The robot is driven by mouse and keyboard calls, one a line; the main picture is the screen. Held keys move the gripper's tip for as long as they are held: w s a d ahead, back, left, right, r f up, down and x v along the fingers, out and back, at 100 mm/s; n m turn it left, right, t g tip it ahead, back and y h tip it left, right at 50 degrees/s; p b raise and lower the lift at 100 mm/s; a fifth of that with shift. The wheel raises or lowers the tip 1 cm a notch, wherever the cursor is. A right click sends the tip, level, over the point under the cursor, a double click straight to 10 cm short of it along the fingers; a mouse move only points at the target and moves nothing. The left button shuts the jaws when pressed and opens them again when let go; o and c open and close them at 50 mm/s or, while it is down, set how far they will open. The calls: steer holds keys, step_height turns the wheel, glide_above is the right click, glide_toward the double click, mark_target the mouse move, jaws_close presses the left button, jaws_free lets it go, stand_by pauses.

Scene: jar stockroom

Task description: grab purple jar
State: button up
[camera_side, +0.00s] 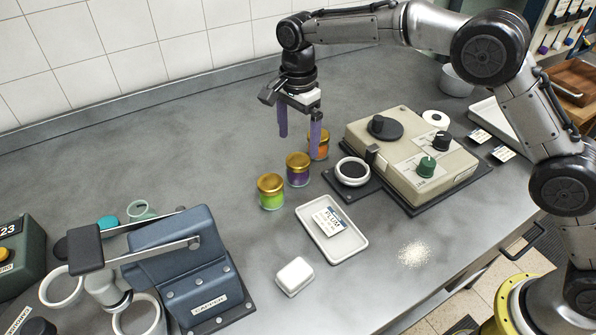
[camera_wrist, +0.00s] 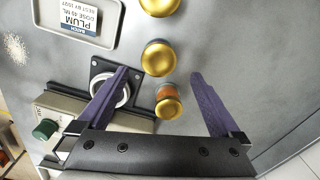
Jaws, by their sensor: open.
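The purple jar (camera_side: 298,176) has a gold lid and stands upright on the grey counter, between a green jar (camera_side: 271,199) and an orange jar (camera_side: 322,149). In the wrist view I see mostly the gold lid of the purple jar (camera_wrist: 160,58). My gripper (camera_side: 299,136) is open and empty, pointing down above and behind the row; its right finger partly covers the orange jar. In the wrist view, the purple fingers of my gripper (camera_wrist: 160,73) are spread wide, with the orange jar (camera_wrist: 168,103) showing between them. No finger visibly touches the purple jar.
A white tray (camera_side: 348,250) with a "PLUM" card lies in front of the jars. A beige machine (camera_side: 408,152) with a dark-filled cup (camera_side: 352,171) stands to the right. A blue press (camera_side: 180,262) stands front left. The counter behind the jars is clear.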

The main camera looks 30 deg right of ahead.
mark_target(299, 158)
step_height(299, 158, down, 7)
steer(key=shift+s+d+f, duration=0.1)
steer(key=shift+f, duration=0.05)
stand_by(0.4)
jaws_close()
stand_by(0.4)
